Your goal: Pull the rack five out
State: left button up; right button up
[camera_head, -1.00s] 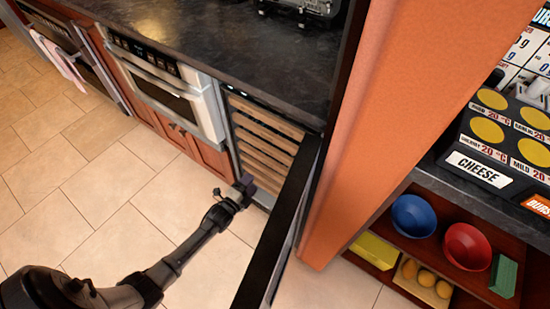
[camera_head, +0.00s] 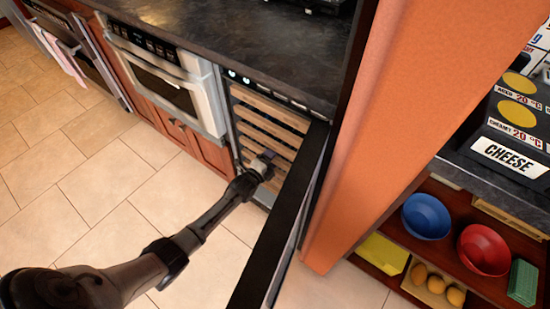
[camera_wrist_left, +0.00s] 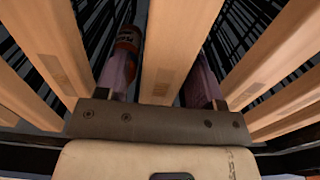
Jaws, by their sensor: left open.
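The wooden racks (camera_head: 268,112) are stacked in a tall cooler whose dark door (camera_head: 285,215) stands open. I cannot tell for sure which one is rack five. My left gripper (camera_head: 266,160) is at the rack fronts, in the lower part of the stack. In the left wrist view my left gripper (camera_wrist_left: 160,85) is open, with one finger on each side of a pale wooden rack front (camera_wrist_left: 172,45). Whether the fingers touch the wood is unclear. Part of a bottle (camera_wrist_left: 128,40) shows behind the left finger. My right gripper is not in view.
The open door stands close to the right of my left arm. An oven (camera_head: 165,80) is built in left of the cooler, under a dark counter (camera_head: 250,45). An orange wall (camera_head: 385,120) is right of the door. The tiled floor (camera_head: 105,190) is clear.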

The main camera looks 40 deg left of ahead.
pick_arm(q)
jog(key=shift+w+b, duration=0.3)
jog(key=shift+w, duration=0.65)
grip_shut()
